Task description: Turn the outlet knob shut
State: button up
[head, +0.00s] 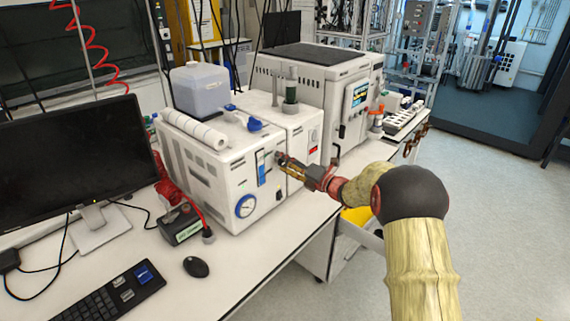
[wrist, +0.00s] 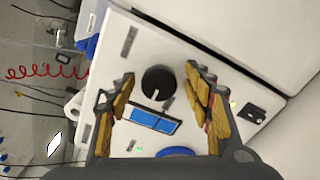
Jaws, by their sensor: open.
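The outlet knob (wrist: 158,83) is a round black knob with a white pointer mark on the white front panel of a box-shaped unit (head: 205,180). In the wrist view it sits between the fingertips of my gripper (wrist: 158,80), nearer the panel, with a gap on each side. My gripper is open and empty, its yellow-padded fingers spread. In the head view my gripper (head: 281,160) is in front of the upper right of the unit's front and hides the knob.
A power switch and socket (wrist: 252,112) lie to the right in the wrist view. A monitor (head: 75,165), keyboard (head: 110,296) and mouse (head: 196,267) are on the bench left.

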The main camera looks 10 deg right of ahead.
jog(key=shift+w, duration=0.1)
jog(key=shift+c, duration=1)
jog(key=c, duration=1)
jog(key=shift+o, duration=0.2)
jog(key=shift+m, duration=0.4)
jog(key=m+p, duration=0.1)
jog(key=m, duration=0.2)
jog(key=shift+m, duration=0.4)
jog(key=m+p, duration=0.2)
jog(key=m, duration=0.2)
jog(key=shift+m, duration=0.3)
jog(key=m+p, duration=0.3)
jog(key=m, duration=0.1)
jog(key=m+p, duration=0.2)
jog(key=m, duration=0.3)
jog(key=shift+a+f, duration=0.1)
jog(key=shift+p, duration=0.35)
